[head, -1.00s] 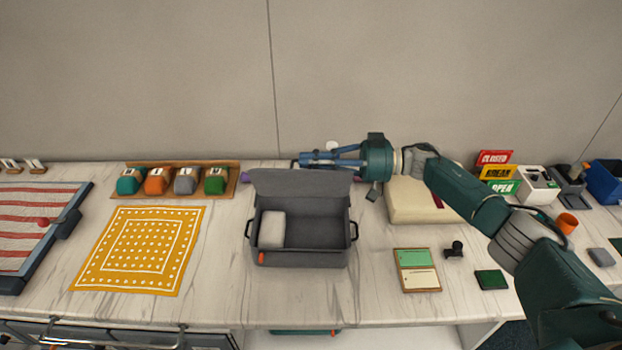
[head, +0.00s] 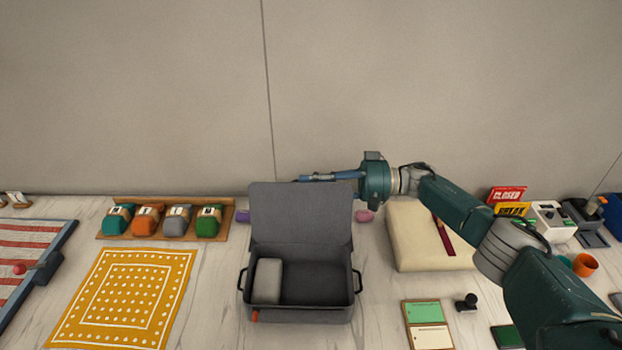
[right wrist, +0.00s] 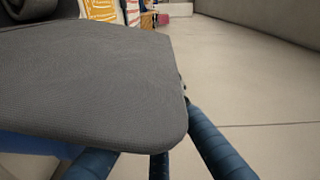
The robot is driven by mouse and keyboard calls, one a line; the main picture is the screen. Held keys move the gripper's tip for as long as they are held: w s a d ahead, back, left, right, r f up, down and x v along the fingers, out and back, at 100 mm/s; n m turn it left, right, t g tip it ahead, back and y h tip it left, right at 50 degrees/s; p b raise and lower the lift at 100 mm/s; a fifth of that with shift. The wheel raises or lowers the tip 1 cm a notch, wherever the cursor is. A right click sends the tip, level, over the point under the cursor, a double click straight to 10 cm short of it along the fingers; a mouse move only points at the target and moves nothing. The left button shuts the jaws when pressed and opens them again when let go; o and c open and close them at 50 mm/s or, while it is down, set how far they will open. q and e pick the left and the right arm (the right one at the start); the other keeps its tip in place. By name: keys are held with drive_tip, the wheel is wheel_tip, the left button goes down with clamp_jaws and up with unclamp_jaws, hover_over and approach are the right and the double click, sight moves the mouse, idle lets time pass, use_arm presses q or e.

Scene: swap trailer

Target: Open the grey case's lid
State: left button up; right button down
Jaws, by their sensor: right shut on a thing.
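The grey case (head: 300,315) sits on the counter with its front toward me. Its lid (head: 300,215) stands raised at the back, leaving the inside in view. A light grey block (head: 267,281) lies in the left part of the case. My right gripper (head: 318,178) is at the lid's upper edge and is shut on the lid. In the right wrist view the lid (right wrist: 95,85) fills the left side, with blue fingers at its edge. Fingertips are partly hidden. My left gripper is not in view.
A cream box (head: 425,238) stands right of the case, under my right arm. A rack with several coloured items (head: 165,222) and a yellow patterned cloth (head: 120,300) are to the left. The wall is close behind the counter.

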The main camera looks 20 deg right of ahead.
drive_tip(key=shift+w+f, duration=0.1)
drive_tip(key=shift+f, duration=0.05)
idle(0.3)
drive_tip(key=c, duration=2.2)
unclamp_jaws()
drive_tip(key=v, duration=1.2)
